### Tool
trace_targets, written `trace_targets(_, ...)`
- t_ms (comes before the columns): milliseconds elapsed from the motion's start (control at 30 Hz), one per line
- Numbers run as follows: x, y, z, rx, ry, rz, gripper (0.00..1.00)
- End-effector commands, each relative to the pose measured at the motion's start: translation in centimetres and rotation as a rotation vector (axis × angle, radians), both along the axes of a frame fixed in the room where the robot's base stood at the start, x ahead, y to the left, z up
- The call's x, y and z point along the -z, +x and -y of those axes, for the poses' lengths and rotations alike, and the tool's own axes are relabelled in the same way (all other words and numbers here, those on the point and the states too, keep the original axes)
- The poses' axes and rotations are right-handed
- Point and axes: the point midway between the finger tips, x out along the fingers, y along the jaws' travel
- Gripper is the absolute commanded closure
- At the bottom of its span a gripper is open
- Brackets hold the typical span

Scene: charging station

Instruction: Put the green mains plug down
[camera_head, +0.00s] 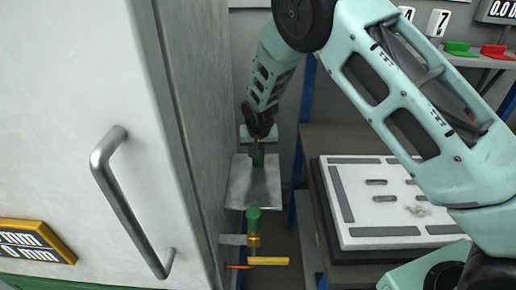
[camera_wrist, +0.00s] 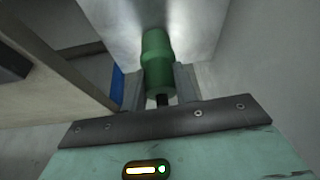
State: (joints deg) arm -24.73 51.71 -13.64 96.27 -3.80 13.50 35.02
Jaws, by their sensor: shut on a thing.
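The green mains plug (camera_head: 258,158) is held in my gripper (camera_head: 257,146), above or on the small grey metal shelf (camera_head: 254,190). In the wrist view the plug (camera_wrist: 157,58) is a green stepped cylinder between the two grey fingers of my gripper (camera_wrist: 159,86), with a short dark part at its near end. The fingers are shut on its sides. The shelf's bright surface (camera_wrist: 195,25) is behind the plug there. I cannot tell whether the plug touches the shelf.
A large grey-white cabinet (camera_head: 70,110) with a metal handle (camera_head: 130,205) stands close on the left. Below the shelf is a brass fitting with a green top (camera_head: 253,218) and yellow lever (camera_head: 268,261). A white slotted plate (camera_head: 380,200) lies on the right.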

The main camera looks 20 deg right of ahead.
Motion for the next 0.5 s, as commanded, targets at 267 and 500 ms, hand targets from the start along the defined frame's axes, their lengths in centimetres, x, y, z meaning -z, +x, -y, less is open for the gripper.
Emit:
trace_targets(267, 0.33, 0.04, 0.00, 0.000, 0.001, 0.001, 0.95)
trace_targets(500, 0.54, 0.03, 0.00, 0.000, 0.001, 0.001, 0.49)
